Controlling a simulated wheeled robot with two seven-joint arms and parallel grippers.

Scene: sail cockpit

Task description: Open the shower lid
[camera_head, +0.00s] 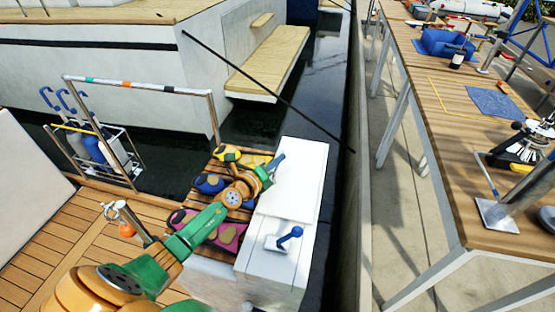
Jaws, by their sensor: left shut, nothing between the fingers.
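A white cockpit locker (272,275) stands at the centre, with a raised white panel (303,180) on its far part. On its near top is a small square white plate, which looks like the shower lid (272,243). A blue handle-like piece (290,236) with a round end sits on or in it; I cannot tell whether the lid is open. My left arm reaches in from the bottom left. My left gripper (277,161) is shut and empty at the panel's left edge, beyond the plate and apart from it. My right gripper is not in view.
Several coloured packs (211,184) lie on wooden slats left of the locker. A rack with bottles (95,148) stands at the left. Dark water lies beyond. A wooden workbench (470,170) with tools runs along the right. The space above the square plate is clear.

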